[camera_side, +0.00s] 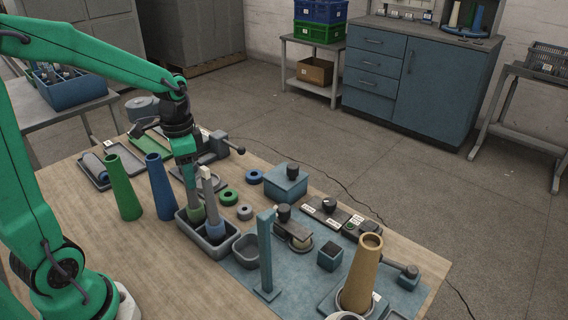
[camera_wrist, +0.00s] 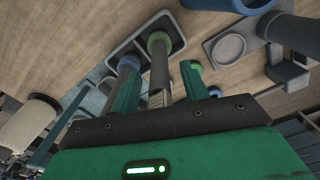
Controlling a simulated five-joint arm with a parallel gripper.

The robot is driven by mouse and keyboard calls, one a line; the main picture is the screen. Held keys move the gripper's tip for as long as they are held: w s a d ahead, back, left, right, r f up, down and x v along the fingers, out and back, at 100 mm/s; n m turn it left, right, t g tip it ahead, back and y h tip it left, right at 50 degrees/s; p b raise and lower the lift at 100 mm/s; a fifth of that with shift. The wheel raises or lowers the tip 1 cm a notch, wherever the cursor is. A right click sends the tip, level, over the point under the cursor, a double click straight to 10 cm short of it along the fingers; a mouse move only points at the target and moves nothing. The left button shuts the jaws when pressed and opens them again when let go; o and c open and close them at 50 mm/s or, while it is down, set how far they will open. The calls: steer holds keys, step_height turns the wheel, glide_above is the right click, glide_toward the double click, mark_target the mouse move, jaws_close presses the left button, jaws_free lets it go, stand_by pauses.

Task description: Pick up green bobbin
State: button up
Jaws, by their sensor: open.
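The green bobbin (camera_side: 197,213) stands upright in a grey tray (camera_side: 213,256), a blue bobbin (camera_side: 215,228) beside it. In the side view my gripper (camera_side: 189,184) is above the tray, its fingers pointing down at the green bobbin and partly hiding it. In the wrist view the green bobbin (camera_wrist: 158,42) shows its green end, and its grey shaft lies between the two fingers of my gripper (camera_wrist: 160,90). The fingers are open, with a gap visible to the shaft. The blue bobbin (camera_wrist: 128,65) is just left, partly behind the left finger.
Green (camera_side: 122,188) and blue (camera_side: 159,185) cones stand left of the tray. A small grey bin (camera_side: 246,250) and a blue post (camera_side: 266,255) stand right of it. A tan cone (camera_side: 360,272) stands at front right. Bare wood (camera_side: 155,270) lies front left.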

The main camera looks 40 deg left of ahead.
jaws_close()
steer(key=shift+r, duration=0.1)
steer(key=shift+r, duration=5)
steer(key=shift+r, duration=3.1)
